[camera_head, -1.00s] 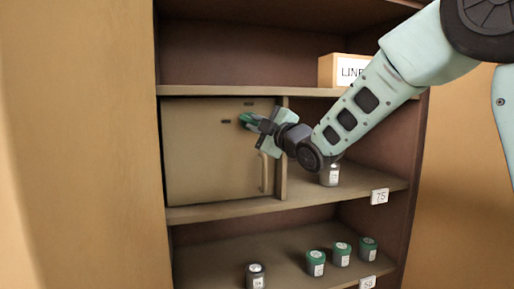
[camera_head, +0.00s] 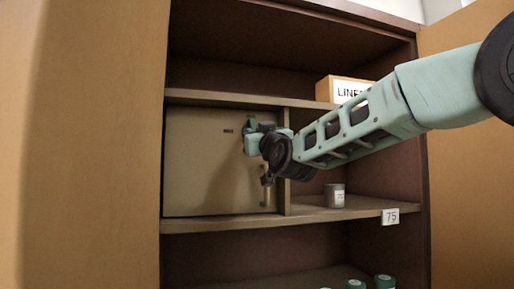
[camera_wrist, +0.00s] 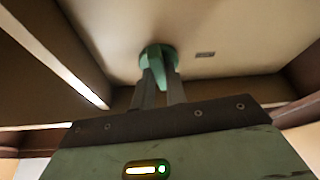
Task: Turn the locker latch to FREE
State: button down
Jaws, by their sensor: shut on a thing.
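The tan locker door (camera_head: 205,175) is closed, on the middle shelf of a wooden cabinet. Its latch is a green round knob (camera_wrist: 158,53) near the top of the wrist view. In the head view the latch (camera_head: 251,123) is mostly covered by my gripper. My gripper (camera_wrist: 160,72) has both fingers on the knob, shut on its raised grip. A small dark label (camera_head: 228,130) is on the door left of the latch, and one label (camera_wrist: 205,55) shows beside the knob in the wrist view. The labels' words are too small to read, and the latch's pointing is unclear.
A vertical door handle (camera_head: 266,190) sits below my gripper. Right of the locker, a grey jar (camera_head: 335,196) stands on the shelf marked 75. A box (camera_head: 340,89) with a partly hidden label is on the shelf above. Green-topped jars (camera_head: 384,282) are below.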

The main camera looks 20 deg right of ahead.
jog(key=shift+a+f+m+h+b, duration=0.1)
jog(key=shift+m+h+b, duration=0.6)
jog(key=shift+m, duration=0.9)
jog(key=c, duration=1.4)
grip_release()
jog(key=shift+c, duration=0.2)
jog(key=b+v, duration=0.3)
jog(key=v, duration=1.4)
jog(key=shift+s, duration=0.15)
jog(key=shift+a+f, duration=0.1)
